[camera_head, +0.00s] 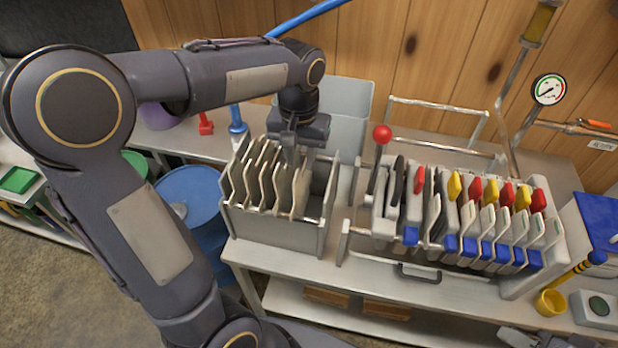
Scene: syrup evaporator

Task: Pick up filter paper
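Several cream filter papers (266,178) stand upright side by side in an open grey metal rack (275,227) on the steel table. They fill the left and middle of the rack; its right part looks empty. My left gripper (291,158) points down into the rack at the right end of the row. Its fingers are at the top edge of the rightmost paper; I cannot tell whether they are shut on it. A grey part at the bottom right edge looks like my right gripper (545,339), mostly cut off.
A filter press (460,225) with red, yellow and blue tabbed plates stands right of the rack. A red-knobbed lever (382,134) rises between them. A grey bin (350,100) is behind the rack, a blue drum (190,190) to the left. A pressure gauge (549,89) stands behind the press.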

